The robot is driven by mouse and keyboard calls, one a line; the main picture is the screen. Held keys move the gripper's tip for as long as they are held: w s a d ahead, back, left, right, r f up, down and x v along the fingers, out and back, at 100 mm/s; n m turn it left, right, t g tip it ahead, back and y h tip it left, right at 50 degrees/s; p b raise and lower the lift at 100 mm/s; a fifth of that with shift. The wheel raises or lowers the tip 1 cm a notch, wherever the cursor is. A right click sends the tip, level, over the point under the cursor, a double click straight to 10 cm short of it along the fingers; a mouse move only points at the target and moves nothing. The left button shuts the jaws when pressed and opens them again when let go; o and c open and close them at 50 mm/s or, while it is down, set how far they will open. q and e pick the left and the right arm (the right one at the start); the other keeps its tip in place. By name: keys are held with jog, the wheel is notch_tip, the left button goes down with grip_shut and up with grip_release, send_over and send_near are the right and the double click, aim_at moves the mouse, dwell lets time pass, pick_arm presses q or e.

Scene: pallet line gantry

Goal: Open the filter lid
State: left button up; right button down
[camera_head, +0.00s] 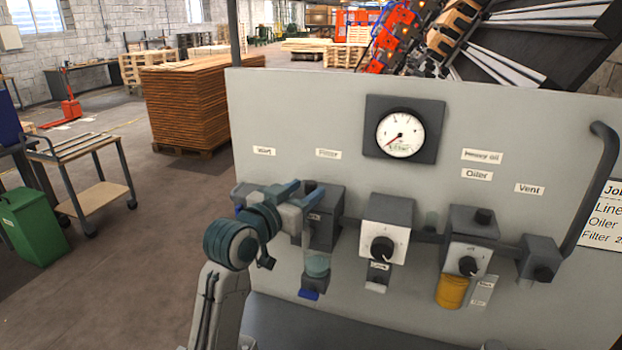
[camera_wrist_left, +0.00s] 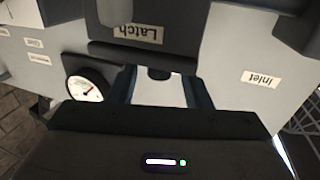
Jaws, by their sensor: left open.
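The filter unit (camera_head: 325,232) is a dark grey block on the grey panel under the "Filter" label, with a greenish bowl (camera_head: 317,265) and a blue tab (camera_head: 309,294) below. My left gripper (camera_head: 302,194) is in front of the unit's upper left part and hides some of it. In the left wrist view, the left gripper (camera_wrist_left: 160,82) is open, its two blue fingers apart with no object clearly held. A dark block with a "Latch" label (camera_wrist_left: 138,33) lies just beyond the fingertips; whether they touch it I cannot tell. My right gripper is not in view.
A round gauge (camera_head: 400,135) is above. A regulator with a black knob (camera_head: 382,248), an oiler with a yellow bowl (camera_head: 450,291) and a vent block (camera_head: 540,258) line the panel to the right. A bent pipe (camera_head: 603,180) runs at the right edge.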

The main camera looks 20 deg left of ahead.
pick_arm(q)
jog(key=shift+p+x, duration=0.3)
jog(key=shift+x, duration=0.8)
jog(key=shift+w+d, duration=0.15)
jog(key=shift+w, duration=0.2)
jog(key=shift+c, duration=0.4)
